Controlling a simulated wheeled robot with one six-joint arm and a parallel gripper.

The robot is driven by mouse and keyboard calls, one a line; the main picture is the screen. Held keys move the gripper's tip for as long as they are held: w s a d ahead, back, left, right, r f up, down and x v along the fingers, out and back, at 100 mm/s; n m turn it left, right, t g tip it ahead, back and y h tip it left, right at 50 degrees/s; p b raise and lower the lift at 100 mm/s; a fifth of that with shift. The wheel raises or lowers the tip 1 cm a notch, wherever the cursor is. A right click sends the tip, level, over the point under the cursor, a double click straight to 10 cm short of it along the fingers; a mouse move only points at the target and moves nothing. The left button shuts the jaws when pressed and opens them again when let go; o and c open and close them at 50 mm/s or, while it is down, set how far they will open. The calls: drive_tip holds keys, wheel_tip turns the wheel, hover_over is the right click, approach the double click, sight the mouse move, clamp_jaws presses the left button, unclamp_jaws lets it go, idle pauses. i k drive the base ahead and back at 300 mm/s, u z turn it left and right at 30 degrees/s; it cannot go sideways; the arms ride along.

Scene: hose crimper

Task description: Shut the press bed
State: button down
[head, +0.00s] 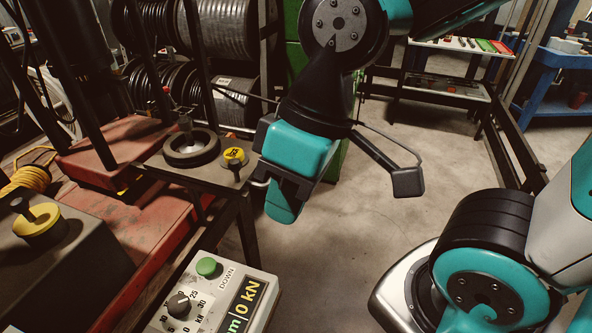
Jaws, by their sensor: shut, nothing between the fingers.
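My gripper (282,203) hangs from the teal and black arm near the middle of the head view. Its fingers are together with nothing between them. Whether the fingers touch the shelf edge, I cannot tell. The red machine (150,222), seemingly the press, lies to the left, with a raised red block (115,150) on it. Which part is the press bed is unclear.
A control box (187,318) at the bottom has a green DOWN button (207,267), a dial (179,304) and a display reading 0 kN. Hose reels (210,28) stand behind.

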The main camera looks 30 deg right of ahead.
sight(206, 165)
drive_tip(key=z, duration=1.8)
drive_tip(key=k, duration=0.6)
drive_tip(key=u, duration=1.25)
